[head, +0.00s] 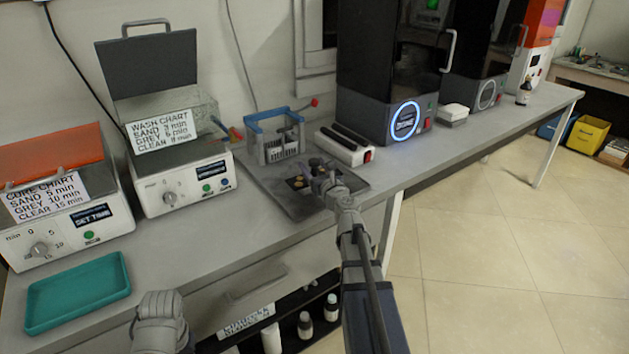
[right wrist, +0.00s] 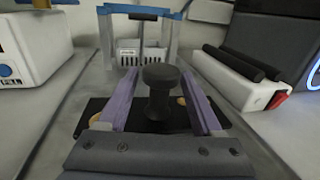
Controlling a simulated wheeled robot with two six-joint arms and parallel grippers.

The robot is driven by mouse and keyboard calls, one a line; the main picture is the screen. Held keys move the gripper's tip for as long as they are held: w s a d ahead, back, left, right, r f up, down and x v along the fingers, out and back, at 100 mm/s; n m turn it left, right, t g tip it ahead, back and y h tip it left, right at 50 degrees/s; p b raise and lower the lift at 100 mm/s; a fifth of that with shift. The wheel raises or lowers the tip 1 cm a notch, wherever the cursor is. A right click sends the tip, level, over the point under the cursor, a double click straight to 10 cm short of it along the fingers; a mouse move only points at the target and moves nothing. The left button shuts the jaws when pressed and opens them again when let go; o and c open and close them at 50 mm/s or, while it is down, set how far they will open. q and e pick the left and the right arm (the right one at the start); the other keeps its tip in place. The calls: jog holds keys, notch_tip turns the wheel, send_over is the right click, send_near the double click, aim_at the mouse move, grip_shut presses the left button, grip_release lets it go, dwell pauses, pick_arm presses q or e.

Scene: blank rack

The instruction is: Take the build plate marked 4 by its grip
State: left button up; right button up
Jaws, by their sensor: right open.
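A dark build plate (right wrist: 95,118) with a black knob-shaped grip (right wrist: 160,88) lies on the grey tray in the right wrist view. Small gold discs show on the plate beside my fingers. In the head view the plate (head: 297,183) is partly hidden by my right gripper (head: 320,172). My right gripper (right wrist: 158,76) is open, with one finger on each side of the grip; I cannot tell whether they touch it. No number 4 is legible.
A blue-framed rack (head: 273,140) stands behind the plate. A white box with dark rollers (head: 345,148) is to its right, near a black machine (head: 385,70). The grey tray (head: 262,185) lies under the plate. A teal tray (head: 80,290) sits at the left front.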

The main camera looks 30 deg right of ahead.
jog(key=shift+w+d, duration=0.15)
jog(key=shift+w, duration=1)
grip_shut()
dwell(0.5)
